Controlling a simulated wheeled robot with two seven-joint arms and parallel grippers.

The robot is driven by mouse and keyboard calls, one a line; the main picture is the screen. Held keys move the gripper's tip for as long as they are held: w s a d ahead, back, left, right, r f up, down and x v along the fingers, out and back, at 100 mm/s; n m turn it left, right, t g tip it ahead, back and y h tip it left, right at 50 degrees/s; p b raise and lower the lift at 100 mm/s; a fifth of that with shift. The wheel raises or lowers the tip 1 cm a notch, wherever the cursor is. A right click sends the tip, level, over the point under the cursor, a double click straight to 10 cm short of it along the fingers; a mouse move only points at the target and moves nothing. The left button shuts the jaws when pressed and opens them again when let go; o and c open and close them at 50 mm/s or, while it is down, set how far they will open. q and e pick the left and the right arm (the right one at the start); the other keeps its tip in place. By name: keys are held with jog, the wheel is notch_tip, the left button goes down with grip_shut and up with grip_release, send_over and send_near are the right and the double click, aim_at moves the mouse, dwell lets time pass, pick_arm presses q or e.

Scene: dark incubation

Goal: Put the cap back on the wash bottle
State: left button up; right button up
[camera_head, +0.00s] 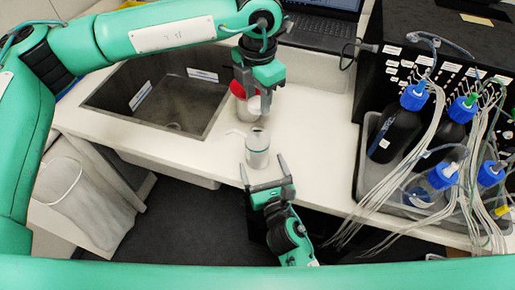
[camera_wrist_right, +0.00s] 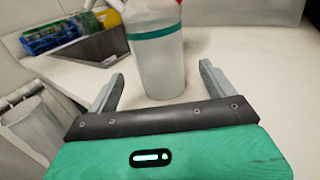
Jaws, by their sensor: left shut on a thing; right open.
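The wash bottle (camera_head: 257,152) stands upright on the white counter near its front edge; a pale spout points left from its top. In the right wrist view the bottle (camera_wrist_right: 160,66) has a teal band and its top is cut off. My left gripper (camera_head: 257,103) is above and behind the bottle, shut on what seems to be the cap, a red piece (camera_head: 237,89) at its jaws; fingers hide much of it. A red bit also shows at the top of the right wrist view. My right gripper (camera_head: 264,174) is open in front of the bottle, its fingers pointing toward either side of it.
A sink (camera_head: 165,105) lies to the left. A laptop (camera_head: 322,22) is at the back. Bare counter (camera_head: 325,140) lies right of the wash bottle.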

aim_at(258, 113)
jog(key=shift+x, duration=3.05)
pick_arm(q)
jog(key=shift+f, duration=0.1)
pick_arm(e)
jog(key=c, duration=1.5)
pick_arm(q)
jog(key=shift+f, duration=2.4)
